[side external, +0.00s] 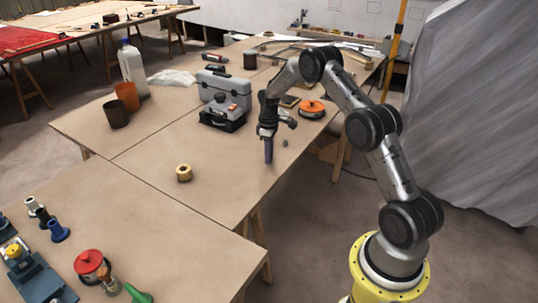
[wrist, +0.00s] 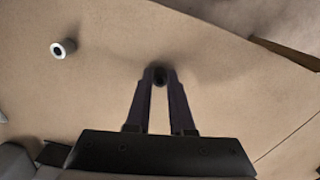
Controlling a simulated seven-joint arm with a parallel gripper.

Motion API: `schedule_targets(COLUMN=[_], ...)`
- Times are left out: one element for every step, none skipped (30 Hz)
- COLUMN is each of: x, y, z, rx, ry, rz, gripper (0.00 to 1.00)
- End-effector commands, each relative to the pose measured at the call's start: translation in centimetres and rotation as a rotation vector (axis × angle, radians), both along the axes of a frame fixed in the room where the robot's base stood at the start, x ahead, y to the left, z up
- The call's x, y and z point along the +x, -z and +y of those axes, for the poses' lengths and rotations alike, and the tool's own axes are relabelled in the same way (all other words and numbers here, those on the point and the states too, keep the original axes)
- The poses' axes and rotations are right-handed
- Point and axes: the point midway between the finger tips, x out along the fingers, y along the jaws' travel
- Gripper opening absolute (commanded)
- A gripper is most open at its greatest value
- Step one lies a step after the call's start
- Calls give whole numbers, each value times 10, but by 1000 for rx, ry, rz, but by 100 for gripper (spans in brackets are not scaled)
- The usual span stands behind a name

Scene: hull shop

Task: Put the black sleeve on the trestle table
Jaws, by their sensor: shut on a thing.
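My gripper (side external: 268,158) points down over the bare right part of the middle trestle table (side external: 225,160), near its edge. In the wrist view my gripper (wrist: 160,80) is shut on the black sleeve (wrist: 160,77), a small dark round piece between the fingertips. The fingers hide most of the sleeve, and in the side view I cannot make it out. The fingertips are low, close to the tabletop; I cannot tell whether the sleeve touches it.
A small grey sleeve (side external: 285,143) stands close by and likely shows in the wrist view (wrist: 63,48). A brass ring (side external: 184,173) lies to the left. A toolbox (side external: 222,84), black case (side external: 222,120) and orange reel (side external: 311,108) stand behind. The table's front middle is clear.

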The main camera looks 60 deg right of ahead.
Motion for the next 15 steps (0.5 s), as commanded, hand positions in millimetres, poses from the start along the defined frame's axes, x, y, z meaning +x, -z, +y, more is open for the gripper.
schedule_targets(x=[0, 0, 0, 0, 0, 0, 0, 0, 0, 0, 0, 0, 0, 0, 0], y=[0, 1, 2, 3, 3, 3, 3, 3, 3, 3, 3, 3, 3, 3, 3], z=[0, 0, 0, 0, 0, 0, 0, 0, 0, 0, 0, 0, 0, 0, 0], rx=[0, 0, 0, 0, 0, 0, 0, 0, 0, 0, 0, 0, 0, 0, 0], ry=[0, 0, 0, 0, 0, 0, 0, 0, 0, 0, 0, 0, 0, 0, 0], rz=[0, 0, 0, 0, 0, 0, 0, 0, 0, 0, 0, 0, 0, 0, 0], gripper=[0, 0, 0, 0, 0, 26, 32, 37, 44, 50, 51, 51, 51, 51, 51])
